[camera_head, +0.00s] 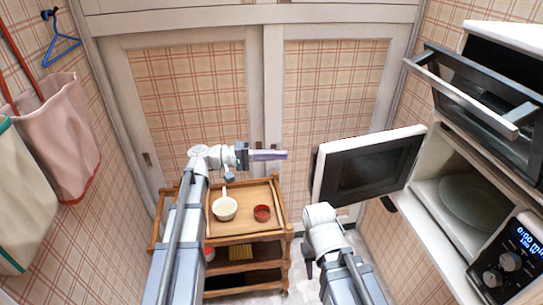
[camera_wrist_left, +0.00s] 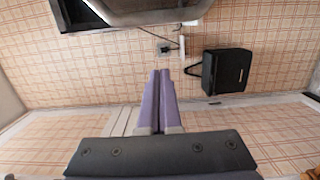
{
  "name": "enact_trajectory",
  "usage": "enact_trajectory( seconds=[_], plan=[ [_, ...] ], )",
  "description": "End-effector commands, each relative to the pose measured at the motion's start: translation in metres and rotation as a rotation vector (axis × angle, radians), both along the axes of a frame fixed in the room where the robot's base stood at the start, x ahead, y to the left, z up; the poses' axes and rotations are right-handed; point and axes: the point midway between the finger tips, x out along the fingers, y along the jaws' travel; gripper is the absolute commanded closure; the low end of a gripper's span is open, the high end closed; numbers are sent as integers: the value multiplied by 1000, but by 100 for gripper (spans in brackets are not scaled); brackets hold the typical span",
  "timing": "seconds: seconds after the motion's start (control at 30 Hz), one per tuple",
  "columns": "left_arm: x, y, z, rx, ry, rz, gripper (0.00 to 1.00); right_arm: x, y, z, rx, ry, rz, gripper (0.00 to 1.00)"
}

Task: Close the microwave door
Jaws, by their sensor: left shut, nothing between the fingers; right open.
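The microwave door (camera_head: 365,165) stands open in the head view, swung out left of the microwave (camera_head: 440,232). The lit cavity shows a round turntable plate (camera_head: 472,200). The control panel (camera_head: 512,258) is at the far right. My left gripper (camera_head: 284,155) is shut and empty, pointing right, above the cart and left of the door, with a gap between. Its purple fingers (camera_wrist_left: 158,100) are together in the left wrist view.
A wooden cart (camera_head: 245,238) below my left arm holds a white pan (camera_head: 224,208) and a red bowl (camera_head: 262,213). A glass-fronted flap (camera_head: 480,100) with a handle is tilted open above the microwave. Cabinet doors close off the back. A black box (camera_wrist_left: 227,71) is by the wall.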

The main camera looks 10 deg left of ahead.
Motion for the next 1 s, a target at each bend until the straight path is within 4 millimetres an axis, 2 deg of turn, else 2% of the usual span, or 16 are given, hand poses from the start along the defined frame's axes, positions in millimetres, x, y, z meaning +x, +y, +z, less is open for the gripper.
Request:
enact_trajectory(
  seconds=[0.1,0.27,0.3,0.4,0.57,1.0],
  plan=[
    [5,-27,0,0,0,-3,100,0,0,0,0,0,0,59],
    [11,-56,0,1,0,-3,100,0,0,0,0,0,0,59],
    [3,-59,0,1,0,-1,100,0,0,0,0,0,0,59],
    [-11,-64,0,1,0,-1,100,0,0,0,0,0,0,59],
    [-22,-70,0,1,0,0,100,0,0,0,0,0,0,59],
    [-25,-72,0,1,0,0,100,0,0,0,0,0,0,59]
  ],
)
